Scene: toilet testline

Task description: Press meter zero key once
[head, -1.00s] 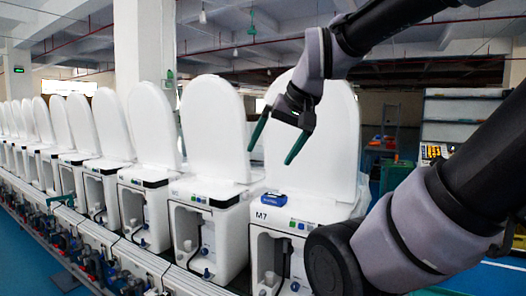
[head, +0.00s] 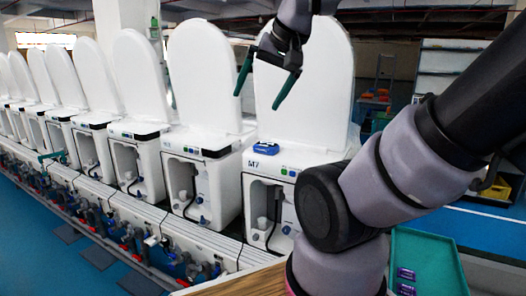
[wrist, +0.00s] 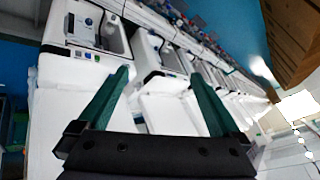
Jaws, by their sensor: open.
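A small blue meter (head: 266,147) lies on the top deck of the white toilet unit marked M7 (head: 310,153). Its zero key is too small to make out. Coloured buttons (head: 288,171) sit on the front of that unit. My gripper (head: 256,101) is open and empty, with two green fingers pointing down, in front of the raised lid. In the head picture its tips appear above the meter, apart from it. In the wrist view the open fingers (wrist: 160,74) show over the white units, with nothing between them. I cannot clearly pick out the meter there.
A long row of white toilet units with raised lids (head: 205,75) runs to the left. A teal tray (head: 428,258) with purple packs (head: 405,274) is at the lower right. A wooden surface (head: 236,284) is at the bottom. Blue floor (head: 40,225) is open at left.

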